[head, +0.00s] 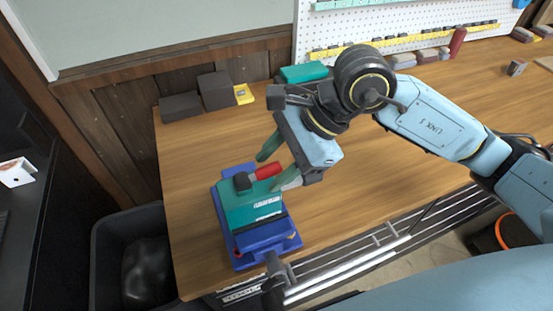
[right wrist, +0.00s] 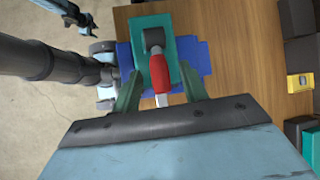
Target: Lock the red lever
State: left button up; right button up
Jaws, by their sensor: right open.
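The red lever (head: 267,171) has a dark hub (head: 242,181) and sits on top of a teal block (head: 250,212) with a white label, which stands on a blue base (head: 267,238). My right gripper (head: 270,173) is open, its green fingers on either side of the lever. In the right wrist view the red lever (right wrist: 160,74) points toward the gripper (right wrist: 160,92), with visible gaps to both fingers. Contact is not evident. A small light-blue and dark part, probably my left arm, shows at the wrist view's upper left; its jaw state is unclear.
The wooden table (head: 190,200) is clear left of the blue base. Dark blocks (head: 216,90), a yellow item (head: 243,94) and a teal box (head: 303,73) stand at the back. A black bin (head: 103,250) is beside the table. A pegboard (head: 400,30) stands behind.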

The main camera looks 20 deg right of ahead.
jog(key=b+v, duration=0.1)
jog(key=v, duration=1.2)
jog(key=shift+d, duration=0.2)
jog(key=shift+s, duration=0.1)
